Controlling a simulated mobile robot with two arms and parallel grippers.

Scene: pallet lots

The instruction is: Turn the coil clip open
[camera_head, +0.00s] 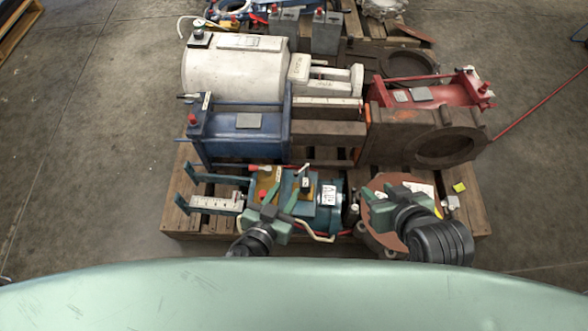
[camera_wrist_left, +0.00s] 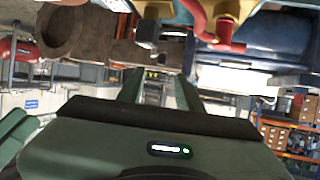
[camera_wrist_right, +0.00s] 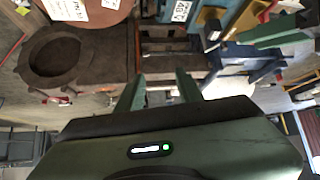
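A teal cylindrical unit (camera_head: 328,192) with a white label lies on the front of the pallet. Yellow-brown blocks, a red knob (camera_head: 253,168) and small upright fittings (camera_head: 305,182) are on its left part. I cannot tell for sure which small part is the coil clip. My left gripper (camera_head: 285,192) is in front of these fittings and partly hides them; its two fingers are apart and empty in the left wrist view (camera_wrist_left: 158,92). My right gripper (camera_head: 374,191) is over a reddish-brown plate right of the unit; its fingers are apart and empty in the right wrist view (camera_wrist_right: 160,92).
Behind are a blue cylinder (camera_head: 235,125), a white cylinder (camera_head: 222,75), a red unit (camera_head: 420,92) and a rusty block with a round opening (camera_head: 410,140). A red curved pipe (camera_wrist_left: 200,22) is close in the left wrist view. Bare floor (camera_head: 95,150) lies left.

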